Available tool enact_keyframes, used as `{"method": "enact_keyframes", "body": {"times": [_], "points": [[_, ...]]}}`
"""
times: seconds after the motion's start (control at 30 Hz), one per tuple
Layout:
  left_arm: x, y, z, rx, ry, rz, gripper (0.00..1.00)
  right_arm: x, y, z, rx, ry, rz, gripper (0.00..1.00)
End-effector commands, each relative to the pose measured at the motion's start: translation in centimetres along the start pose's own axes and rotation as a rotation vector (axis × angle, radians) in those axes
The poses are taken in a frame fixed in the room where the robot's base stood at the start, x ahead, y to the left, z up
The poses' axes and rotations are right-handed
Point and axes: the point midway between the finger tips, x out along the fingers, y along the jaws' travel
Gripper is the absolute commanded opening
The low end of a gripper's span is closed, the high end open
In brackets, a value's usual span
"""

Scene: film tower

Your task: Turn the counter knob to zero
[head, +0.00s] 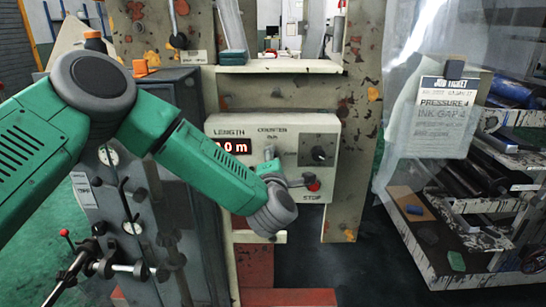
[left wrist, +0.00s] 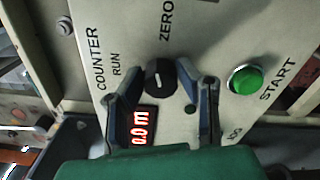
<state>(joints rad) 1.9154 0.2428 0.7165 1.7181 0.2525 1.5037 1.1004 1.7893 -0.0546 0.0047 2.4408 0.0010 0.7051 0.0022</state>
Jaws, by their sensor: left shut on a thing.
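The black counter knob (left wrist: 160,78) is on the pale panel (left wrist: 225,40) between the "RUN" and "ZERO" labels in the left wrist view. A small pale mark shows on its lower side in that picture; its exact pointing is hard to tell. My left gripper (left wrist: 163,92) has one finger on each side of the knob and is shut on it. In the head view my left gripper (head: 284,172) is at the panel and hides the knob. The red length display (left wrist: 146,127) reads 0.0 m. My right gripper is in neither view.
A green START button (left wrist: 246,80) is on the panel beside the fingers. The red STOP button (head: 314,186) and another black control (head: 320,155) are right of my gripper. A job ticket (head: 446,105) hangs at right near a cluttered shelf (head: 455,235).

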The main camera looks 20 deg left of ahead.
Motion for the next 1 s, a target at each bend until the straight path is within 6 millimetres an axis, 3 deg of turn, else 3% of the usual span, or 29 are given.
{"method": "enact_keyframes", "body": {"times": [0.43, 1.0], "points": [[-0.11, -0.41, 0.0, 0.281, -0.003, -0.007, 0.01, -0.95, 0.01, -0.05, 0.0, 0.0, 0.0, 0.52], [-0.18, -0.67, -0.04, 0.345, -0.004, -0.012, 0.01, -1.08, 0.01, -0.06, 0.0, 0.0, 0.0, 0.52]]}}
